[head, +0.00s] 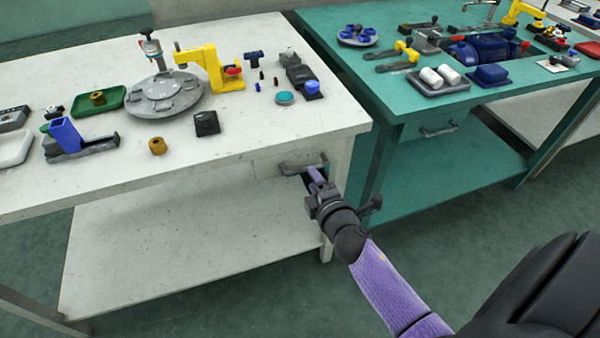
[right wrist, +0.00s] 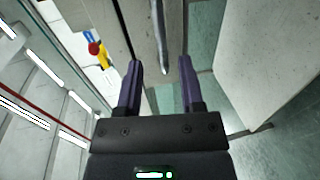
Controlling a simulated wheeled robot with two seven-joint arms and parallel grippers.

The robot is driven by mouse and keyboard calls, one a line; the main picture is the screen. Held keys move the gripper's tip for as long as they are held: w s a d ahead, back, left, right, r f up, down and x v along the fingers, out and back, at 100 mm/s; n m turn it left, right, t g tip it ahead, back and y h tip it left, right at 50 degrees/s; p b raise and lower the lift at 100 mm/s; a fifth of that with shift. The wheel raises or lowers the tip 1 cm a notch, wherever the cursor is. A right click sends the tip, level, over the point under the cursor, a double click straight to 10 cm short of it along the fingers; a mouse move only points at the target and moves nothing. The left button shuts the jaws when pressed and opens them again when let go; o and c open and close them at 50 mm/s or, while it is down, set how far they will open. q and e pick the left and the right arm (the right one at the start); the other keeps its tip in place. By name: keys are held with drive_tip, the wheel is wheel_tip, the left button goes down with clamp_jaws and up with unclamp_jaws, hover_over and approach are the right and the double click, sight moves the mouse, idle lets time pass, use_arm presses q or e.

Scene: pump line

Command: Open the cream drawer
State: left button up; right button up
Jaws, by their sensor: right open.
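The cream drawer (head: 268,165) is under the right front corner of the cream table, and its front looks flush with the table frame. Its grey bar handle (head: 302,164) is partly behind my right gripper (head: 314,176). In the right wrist view, the handle (right wrist: 159,35) appears between the two spread purple fingers of my right gripper (right wrist: 160,68), with nothing gripped. I cannot tell whether the fingertips reach past the bar or stop short of it. My left gripper is not in view.
The cream table (head: 230,145) holds a yellow stand (head: 225,75), a round grey plate (head: 165,95) and small parts. A green table (head: 385,95) with its own drawer handle (head: 438,130) stands to the right. The floor in front is clear.

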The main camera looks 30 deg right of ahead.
drive_tip(key=b+x, duration=0.1)
drive_tip(key=x, duration=0.4)
drive_tip(key=shift+w+d+f, duration=0.1)
drive_tip(key=shift+w+f, duration=0.05)
drive_tip(key=shift+w, duration=0.05)
clamp_jaws()
idle(0.6)
idle(0.5)
